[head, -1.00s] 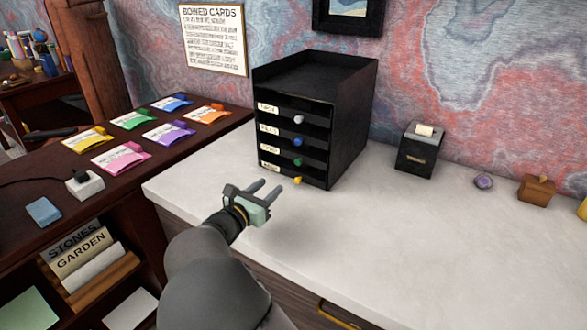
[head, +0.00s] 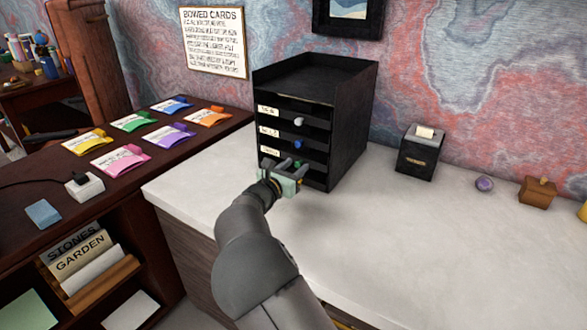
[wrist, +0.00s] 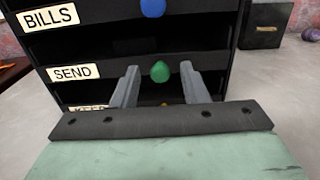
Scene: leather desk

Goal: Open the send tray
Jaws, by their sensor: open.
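The black drawer unit (head: 345,140) stands on the white desktop with its labelled trays closed. The send tray's label (wrist: 74,72) shows in the wrist view, and its green knob (wrist: 160,71) lies between my fingertips. My gripper (head: 285,165) is open, with one finger on each side of the green knob; I cannot tell whether either finger touches it. The gripper also shows in the wrist view (wrist: 160,82). In the head view it hides the lowest knob and most of the lower tray fronts. The bills tray's blue knob (wrist: 152,7) is above.
A white knob (head: 300,122) marks the top tray. A small black box (head: 416,158) with paper stands to the right, beside a purple stone (head: 484,184) and a wooden box (head: 537,191). The desktop (head: 400,240) in front is clear. Colored packets lie at left.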

